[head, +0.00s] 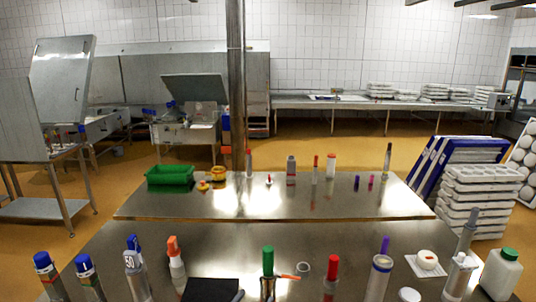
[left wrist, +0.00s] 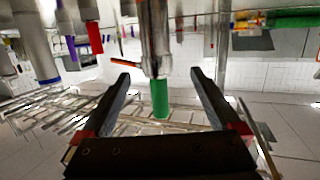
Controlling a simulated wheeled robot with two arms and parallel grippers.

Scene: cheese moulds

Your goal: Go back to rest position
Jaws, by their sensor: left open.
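My left gripper (left wrist: 162,75) shows in the left wrist view, with two dark fingers spread apart and nothing held between them. Past the fingertips, in line with the gap, is a metal cylinder with a green cap (left wrist: 160,98), which appears upside down there. In the head view a similar green-capped item (head: 267,262) stands upright near the front middle of the steel table. My right gripper shows in neither view.
The near steel table (head: 215,245) has a crowded front edge: blue-capped bottles (head: 43,263), an orange-topped bottle (head: 176,262), a black flat piece (head: 211,290), a red-capped item (head: 332,268) and a white jug (head: 501,275). A green bin (head: 170,175) stands farther back. The middle is mostly clear.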

